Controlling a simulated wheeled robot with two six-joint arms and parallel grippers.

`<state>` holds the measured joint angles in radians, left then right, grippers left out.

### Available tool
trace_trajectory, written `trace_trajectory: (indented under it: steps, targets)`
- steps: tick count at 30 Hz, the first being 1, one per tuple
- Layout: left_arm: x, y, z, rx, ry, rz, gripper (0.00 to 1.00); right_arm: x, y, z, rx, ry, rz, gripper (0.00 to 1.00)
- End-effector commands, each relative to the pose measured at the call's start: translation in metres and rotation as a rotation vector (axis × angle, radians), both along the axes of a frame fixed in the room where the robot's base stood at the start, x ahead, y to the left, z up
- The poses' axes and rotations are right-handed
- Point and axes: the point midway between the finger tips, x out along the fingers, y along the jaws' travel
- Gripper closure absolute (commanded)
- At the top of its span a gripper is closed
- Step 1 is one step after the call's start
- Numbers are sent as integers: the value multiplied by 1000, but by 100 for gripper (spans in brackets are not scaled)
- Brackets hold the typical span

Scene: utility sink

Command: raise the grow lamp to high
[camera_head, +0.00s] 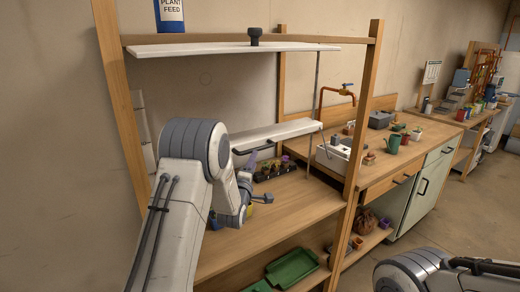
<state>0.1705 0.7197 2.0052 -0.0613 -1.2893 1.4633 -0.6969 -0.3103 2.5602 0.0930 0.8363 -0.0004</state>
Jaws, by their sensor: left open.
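The grow lamp (282,131) looks like a long white bar, low over a tray of seedlings (272,170) on the wooden rack. A dark handle-like part shows under its left end, and my left arm partly covers that end. A thin rod rises near its right end towards a white panel (220,49) at the top of the rack. My left gripper (264,199) is open, in front of and below the lamp, near the rack's middle shelf. My right arm shows at the bottom right; its gripper is out of view.
The rack's wooden posts (360,130) frame the lamp. A plant feed container (169,14) stands on top. Green trays (292,267) lie on the lower shelf. A bench (400,150) with an orange tap (337,91) stands to the right. The middle shelf's front is bare.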

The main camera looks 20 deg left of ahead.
Motion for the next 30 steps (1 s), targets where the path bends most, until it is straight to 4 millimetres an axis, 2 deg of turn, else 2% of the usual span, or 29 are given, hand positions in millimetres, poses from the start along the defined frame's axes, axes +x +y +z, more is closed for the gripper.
trace_trajectory:
  steps: [6, 13, 18, 27, 29, 30]
  targets:
    - [38, 12, 7, 2, 2, 9, 51, 0, 0, 15, 0, 0, 0, 100]
    - [69, 15, 11, 2, 2, 8, 51, 0, 0, 23, 0, 0, 0, 100]
    - [80, 13, 11, 1, 3, 5, 51, 0, 0, 25, 0, 0, 0, 100]
    - [82, 12, 11, 1, 4, 3, 51, 0, 0, 25, 0, 0, 0, 100]
    - [82, 11, 11, 1, 4, 3, 70, 0, 0, 25, 0, 0, 0, 100]
    - [82, 11, 11, 1, 4, 3, 85, 0, 0, 25, 0, 0, 0, 100]
